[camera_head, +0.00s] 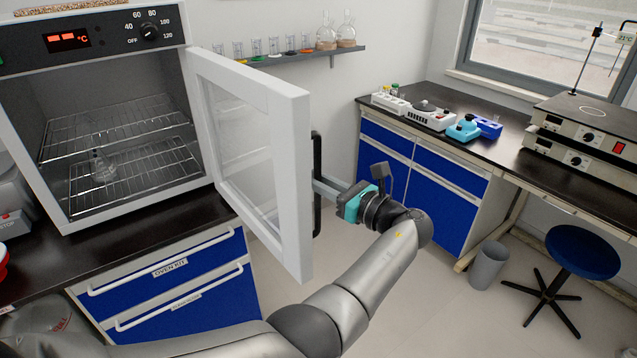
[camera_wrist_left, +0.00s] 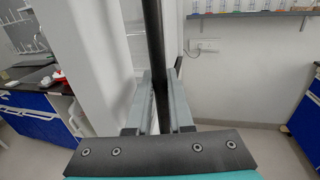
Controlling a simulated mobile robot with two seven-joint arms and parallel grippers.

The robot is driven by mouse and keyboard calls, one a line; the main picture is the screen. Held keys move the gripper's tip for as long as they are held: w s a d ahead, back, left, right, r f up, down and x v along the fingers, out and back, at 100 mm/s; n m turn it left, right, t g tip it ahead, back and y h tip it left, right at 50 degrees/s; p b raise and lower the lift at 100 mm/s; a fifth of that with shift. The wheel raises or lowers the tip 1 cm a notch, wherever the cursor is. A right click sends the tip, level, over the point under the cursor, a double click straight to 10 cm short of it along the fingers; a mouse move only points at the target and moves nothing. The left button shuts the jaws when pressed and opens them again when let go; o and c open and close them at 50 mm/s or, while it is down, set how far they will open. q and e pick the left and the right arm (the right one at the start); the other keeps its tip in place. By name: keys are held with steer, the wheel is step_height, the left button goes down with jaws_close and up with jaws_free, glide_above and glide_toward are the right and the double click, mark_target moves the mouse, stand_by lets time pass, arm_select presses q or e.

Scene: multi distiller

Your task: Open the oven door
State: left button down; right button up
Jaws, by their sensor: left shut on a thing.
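The oven (camera_head: 110,60) stands on a dark counter at the left of the head view. Its white-framed glass door (camera_head: 290,150) is swung wide open toward the right, and the wire racks inside show. A black vertical bar handle (camera_head: 317,185) is on the door's outer face, partly hidden by the door edge. My left gripper (camera_head: 322,187) is at the handle on the door's outer side. In the left wrist view the two fingers (camera_wrist_left: 162,100) are shut around the black handle bar (camera_wrist_left: 154,45). My right gripper shows in neither view.
A flask (camera_head: 102,165) stands on a rack in the oven. Blue drawers (camera_head: 175,285) are below the counter. A wall shelf (camera_head: 300,55) holds glassware. At right are a bench (camera_head: 450,135), a grey bin (camera_head: 488,265) and a blue stool (camera_head: 582,252). The floor between is clear.

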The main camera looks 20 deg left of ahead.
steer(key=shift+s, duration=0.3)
arm_select(q)
steer(key=c, duration=1.1)
jaws_free()
